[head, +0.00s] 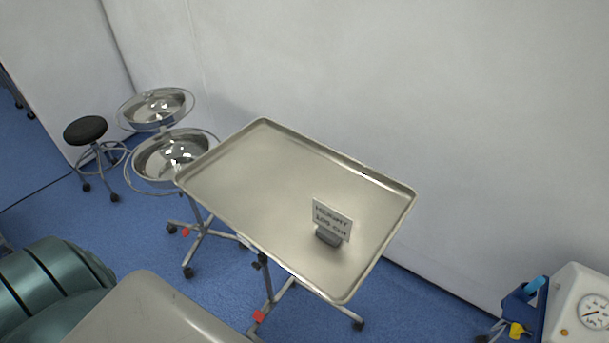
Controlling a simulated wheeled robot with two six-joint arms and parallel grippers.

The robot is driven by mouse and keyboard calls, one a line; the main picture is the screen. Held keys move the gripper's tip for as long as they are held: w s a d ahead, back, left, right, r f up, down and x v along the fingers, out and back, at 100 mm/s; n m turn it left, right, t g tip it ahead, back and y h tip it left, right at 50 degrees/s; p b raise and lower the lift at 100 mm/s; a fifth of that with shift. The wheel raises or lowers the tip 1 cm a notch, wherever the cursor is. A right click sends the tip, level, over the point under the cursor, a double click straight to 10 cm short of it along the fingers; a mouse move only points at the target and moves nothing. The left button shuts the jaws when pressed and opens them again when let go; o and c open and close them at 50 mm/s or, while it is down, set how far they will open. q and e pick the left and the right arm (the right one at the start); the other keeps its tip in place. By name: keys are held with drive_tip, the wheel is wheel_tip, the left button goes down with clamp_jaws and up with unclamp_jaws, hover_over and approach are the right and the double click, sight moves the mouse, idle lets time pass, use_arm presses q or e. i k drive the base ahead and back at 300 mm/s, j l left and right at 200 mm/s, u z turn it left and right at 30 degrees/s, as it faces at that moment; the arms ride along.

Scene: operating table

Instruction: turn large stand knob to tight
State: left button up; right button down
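The large stand carries a wide, shallow metal tray (250,180) in the middle of the head view. Its post goes down below the tray's near edge to a wheeled base. A small dark knob (261,261) shows on the post just under that edge, partly in the tray's shade. I cannot tell from here whether it is tight or loose. A small sign (332,219) on a grey block stands on the tray and seems to read a height of about 100 cm. Neither of my grippers is in view.
A stand with two round metal basins (170,160) is left of the tray, and a black stool (86,130) is behind it. A white device with a gauge (585,305) is at the lower right. A teal rounded shape (55,285) is at the lower left. A pale wall is close behind.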

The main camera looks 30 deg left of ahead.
sight(256, 265)
drive_tip(key=k+u, duration=0.4)
drive_tip(key=k, duration=0.25)
drive_tip(key=k+j+u, duration=0.2)
drive_tip(key=k+u, duration=0.25)
drive_tip(key=k, duration=0.2)
